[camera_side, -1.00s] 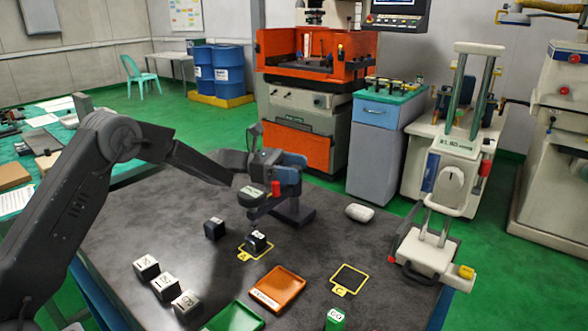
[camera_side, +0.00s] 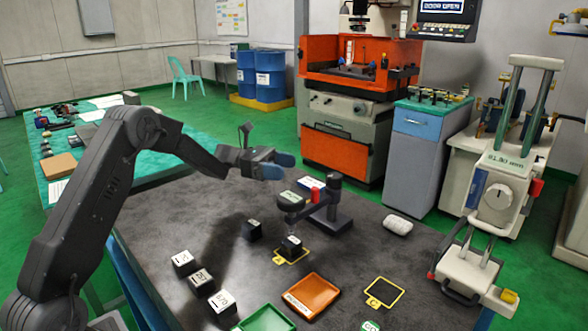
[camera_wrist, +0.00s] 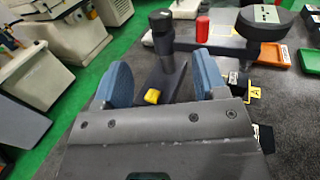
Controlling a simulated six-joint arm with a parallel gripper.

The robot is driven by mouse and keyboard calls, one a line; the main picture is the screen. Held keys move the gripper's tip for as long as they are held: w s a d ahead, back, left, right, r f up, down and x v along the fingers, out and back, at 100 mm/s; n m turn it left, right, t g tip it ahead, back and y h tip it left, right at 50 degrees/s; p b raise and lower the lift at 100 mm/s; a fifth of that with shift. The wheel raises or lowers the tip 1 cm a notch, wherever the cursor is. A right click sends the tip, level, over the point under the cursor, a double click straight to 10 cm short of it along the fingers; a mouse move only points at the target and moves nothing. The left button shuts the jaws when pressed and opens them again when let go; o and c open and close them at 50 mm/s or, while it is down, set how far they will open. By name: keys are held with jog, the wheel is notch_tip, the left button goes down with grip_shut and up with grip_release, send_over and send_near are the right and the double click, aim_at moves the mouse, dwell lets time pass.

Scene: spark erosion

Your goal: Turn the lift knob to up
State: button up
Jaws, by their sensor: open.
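A pale round knob (camera_side: 497,197) is on the front of the cream machine with two upright columns (camera_side: 483,168), at the right in the side view. I cannot read a lift label or its setting. A black stand (camera_side: 328,210) on the table has a post, a red part (camera_side: 311,182) and a round gauge-like head (camera_side: 290,200). My gripper (camera_side: 279,165) is open and empty, raised just behind and left of the stand, well away from the pale knob. In the wrist view its blue fingers (camera_wrist: 160,64) are apart, with the stand's post (camera_wrist: 166,55) showing between them.
A dark block (camera_side: 291,246) sits at a yellow-outlined spot under the head. Another dark block (camera_side: 252,230), several numbered blocks (camera_side: 201,281), an orange tray (camera_side: 312,296) and a pale rounded object (camera_side: 397,225) lie on the table (camera_side: 350,245). An orange machine (camera_side: 345,150) stands behind.

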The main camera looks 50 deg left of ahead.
aim_at(331, 175)
jog(key=x, duration=1.2)
jog(key=shift+w+d, duration=0.1)
jog(key=shift+d, duration=0.25)
jog(key=c, duration=0.9)
jog(key=shift+n+t+y, duration=0.4)
jog(key=shift+n+t, duration=0.2)
jog(key=shift+t, duration=0.3)
jog(key=shift+c, duration=0.2)
